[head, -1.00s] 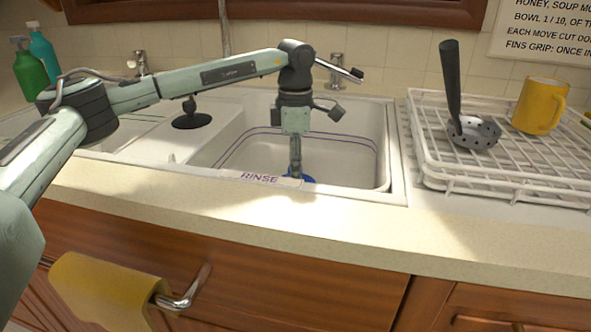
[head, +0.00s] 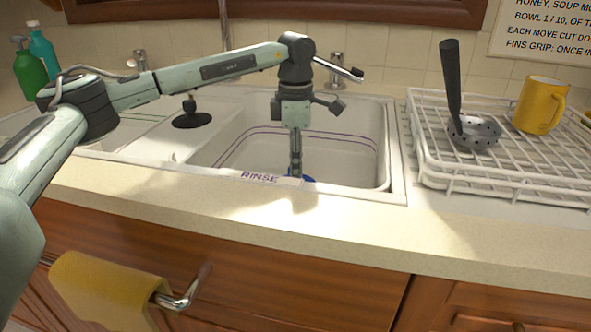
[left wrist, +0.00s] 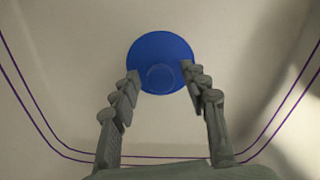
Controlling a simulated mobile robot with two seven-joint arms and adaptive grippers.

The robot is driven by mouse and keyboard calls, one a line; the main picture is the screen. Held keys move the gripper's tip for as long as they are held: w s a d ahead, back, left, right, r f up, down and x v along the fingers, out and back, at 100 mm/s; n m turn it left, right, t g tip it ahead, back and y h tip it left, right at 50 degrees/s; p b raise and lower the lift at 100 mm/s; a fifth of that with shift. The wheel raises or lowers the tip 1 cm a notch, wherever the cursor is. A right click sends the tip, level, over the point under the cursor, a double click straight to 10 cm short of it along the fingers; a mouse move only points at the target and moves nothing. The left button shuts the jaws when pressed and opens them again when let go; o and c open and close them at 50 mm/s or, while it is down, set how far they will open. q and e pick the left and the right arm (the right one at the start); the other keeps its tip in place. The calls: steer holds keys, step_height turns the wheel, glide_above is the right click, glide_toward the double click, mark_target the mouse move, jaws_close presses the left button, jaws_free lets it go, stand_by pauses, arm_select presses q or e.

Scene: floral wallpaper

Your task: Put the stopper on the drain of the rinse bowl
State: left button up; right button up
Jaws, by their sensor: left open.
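A round blue disc, seemingly the stopper (left wrist: 160,48), lies flat on the floor of the rinse bowl (head: 345,150). It has a smaller raised-looking ring near its middle. Only its edge shows in the head view (head: 308,179), behind the bowl's front rim. No drain opening shows; whether the disc covers it I cannot tell. My left gripper (left wrist: 160,75) is open, pointing down into the bowl, with its fingertips apart on either side of the disc's near part in the picture. It also shows in the head view (head: 296,166). My right gripper is not in view.
A black disc with a knob (head: 191,119) stands left of the rinse bowl. A white dish rack (head: 430,172) with a slotted ladle (head: 473,132) and yellow mug (head: 540,105) is at right. A faucet (head: 224,45) rises behind. The front counter is clear.

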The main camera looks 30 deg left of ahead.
arm_select(q)
step_height(320, 180, up, 11)
stand_by(0.3)
stand_by(0.5)
